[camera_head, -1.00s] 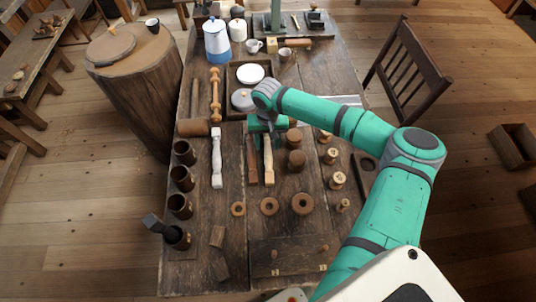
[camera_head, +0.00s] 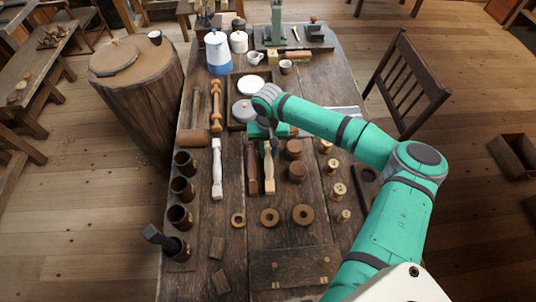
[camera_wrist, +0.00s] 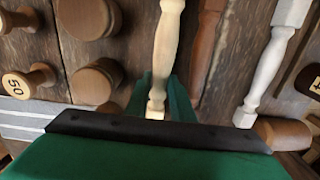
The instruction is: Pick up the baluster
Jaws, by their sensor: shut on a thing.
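Three turned balusters lie side by side on the workbench (camera_head: 234,230). The pale wood baluster (camera_head: 269,180) is under my gripper (camera_head: 266,132). In the wrist view the pale baluster (camera_wrist: 166,50) runs down between my two green fingers (camera_wrist: 160,100), which are shut on its end. I cannot tell whether it is clear of the bench. A reddish-brown baluster (camera_head: 252,178) lies close on its left; it shows beside the pale one in the wrist view (camera_wrist: 204,45). A whitish baluster (camera_head: 216,170) lies farther left, also seen in the wrist view (camera_wrist: 268,65). My gripper hides the far ends of the pale and reddish-brown ones.
Dark brown jars (camera_head: 293,150) and numbered spools (camera_head: 339,191) stand close on the right. Wooden rings (camera_head: 270,217) lie in front. Dark cups (camera_head: 183,188) line the left edge. A tray (camera_head: 234,85) with lids is behind. A chair (camera_head: 405,85) stands right of the bench.

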